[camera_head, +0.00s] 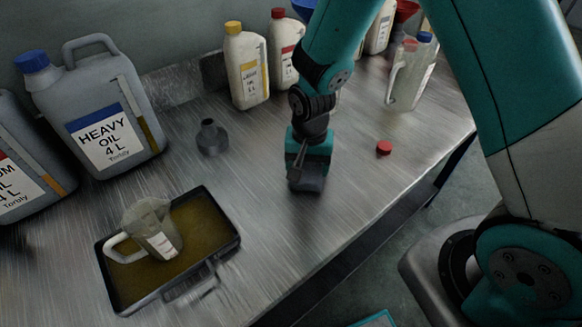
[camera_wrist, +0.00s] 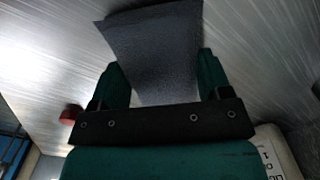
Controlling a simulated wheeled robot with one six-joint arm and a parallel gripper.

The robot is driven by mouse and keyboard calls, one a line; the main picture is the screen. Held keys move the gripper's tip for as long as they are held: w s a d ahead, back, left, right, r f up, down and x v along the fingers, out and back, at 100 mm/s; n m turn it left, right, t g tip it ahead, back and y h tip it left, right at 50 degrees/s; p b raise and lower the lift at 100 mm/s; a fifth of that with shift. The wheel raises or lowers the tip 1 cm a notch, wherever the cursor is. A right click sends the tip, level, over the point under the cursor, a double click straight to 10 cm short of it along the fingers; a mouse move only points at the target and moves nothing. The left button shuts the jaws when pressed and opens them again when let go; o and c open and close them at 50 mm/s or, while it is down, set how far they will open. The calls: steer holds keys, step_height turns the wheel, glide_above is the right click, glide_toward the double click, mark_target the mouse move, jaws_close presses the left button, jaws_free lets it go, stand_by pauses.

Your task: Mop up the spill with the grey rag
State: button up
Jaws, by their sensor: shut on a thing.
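My gripper (camera_head: 307,172) points down over the middle of the metal bench. In the wrist view my gripper (camera_wrist: 160,80) is shut on the grey rag (camera_wrist: 155,40), which spreads out beyond the fingers. In the head view the rag (camera_head: 306,185) is a dark grey patch at the fingertips, at or just above the bench top; I cannot tell if it touches. I see no clear spill on the bare bench. Brown-yellow oil (camera_head: 205,222) lies in the black tray (camera_head: 112,275) at the lower left, around a clear jug (camera_head: 152,225).
Heavy oil can (camera_head: 105,125) stands at the left, beside another grey can (camera_head: 25,170). A grey spout (camera_head: 211,138) and red cap (camera_head: 384,148) lie on the bench (camera_head: 255,260). Yellow-capped (camera_head: 246,70) and red-capped (camera_head: 284,50) bottles stand behind. Another jug (camera_head: 410,75) stands at right.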

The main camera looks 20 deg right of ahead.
mark_target(282, 174)
steer(key=d, duration=0.4)
steer(key=shift+d, duration=0.25)
steer(key=a, duration=0.3)
steer(key=s+a, duration=0.1)
steer(key=a, duration=0.2)
steer(key=s+a+p, duration=0.1)
steer(key=a, duration=0.3)
steer(key=d, duration=1)
steer(key=shift+p, duration=0.4)
steer(key=w+a, duration=0.1)
steer(key=a, duration=0.2)
steer(key=w+a, duration=0.1)
steer(key=a, duration=0.2)
steer(key=w+a+p, duration=0.1)
steer(key=w+a, duration=0.1)
steer(key=a, duration=0.2)
steer(key=d, duration=1)
steer(key=shift+p, duration=0.35)
steer(key=shift+s+a, duration=0.35)
steer(key=shift+a, duration=0.5)
steer(key=shift+s+a, duration=0.35)
steer(key=shift+a, duration=0.45)
steer(key=shift+s+a, duration=0.35)
steer(key=shift+a, duration=0.5)
steer(key=shift+r, duration=0.1)
